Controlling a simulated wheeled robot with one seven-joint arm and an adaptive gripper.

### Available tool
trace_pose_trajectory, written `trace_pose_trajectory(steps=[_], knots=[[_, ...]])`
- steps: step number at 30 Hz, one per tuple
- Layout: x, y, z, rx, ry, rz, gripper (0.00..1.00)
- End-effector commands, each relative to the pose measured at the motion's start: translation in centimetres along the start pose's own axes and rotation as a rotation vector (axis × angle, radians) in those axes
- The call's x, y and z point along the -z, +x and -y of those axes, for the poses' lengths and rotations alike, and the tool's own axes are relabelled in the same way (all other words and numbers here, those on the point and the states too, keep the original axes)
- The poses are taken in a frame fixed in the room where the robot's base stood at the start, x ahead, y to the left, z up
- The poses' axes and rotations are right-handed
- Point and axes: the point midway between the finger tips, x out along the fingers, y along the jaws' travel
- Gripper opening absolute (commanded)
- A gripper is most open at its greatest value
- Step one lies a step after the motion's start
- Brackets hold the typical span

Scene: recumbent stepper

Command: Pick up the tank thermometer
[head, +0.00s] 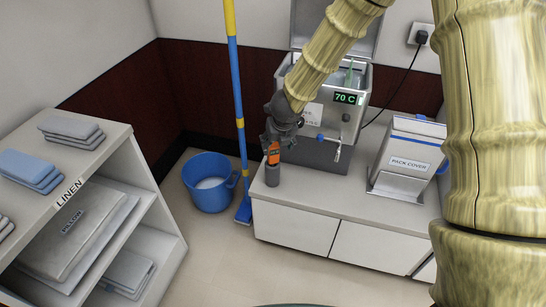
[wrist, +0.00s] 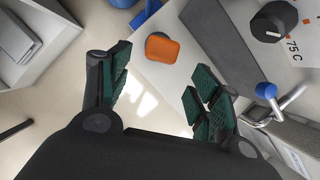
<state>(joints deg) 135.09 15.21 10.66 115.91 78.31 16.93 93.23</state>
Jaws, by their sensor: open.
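The tank thermometer appears to be the orange piece (head: 273,154) with a small dark marking, upright in a grey round holder (head: 272,174) at the counter's left front corner. In the wrist view its orange top (wrist: 162,48) shows just beyond the fingertips, between their lines. My gripper (head: 270,139) is above and close to it in the head view, pointing down. In the wrist view my gripper (wrist: 158,78) has its green-padded fingers wide apart with nothing between them. I cannot tell whether a finger touches the orange piece.
A steel tank (head: 322,110) reading 70 C stands behind, with a tap (head: 338,150) at its front. A pack-cover box (head: 408,160) is at the right. A blue mop handle (head: 238,100) and blue bucket (head: 208,183) stand left of the counter. A linen shelf (head: 110,150) is further left.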

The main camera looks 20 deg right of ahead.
Motion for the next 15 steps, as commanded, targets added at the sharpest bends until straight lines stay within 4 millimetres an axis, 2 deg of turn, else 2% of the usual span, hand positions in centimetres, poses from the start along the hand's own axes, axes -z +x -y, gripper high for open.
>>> trace_pose_trajectory(steps=[9, 15], knots=[[0.1, 4.3, 0.0, 0.001, -0.004, -0.003, 0.62], [0.0, 5.2, 0.0, 0.001, -0.006, -0.001, 0.62]])
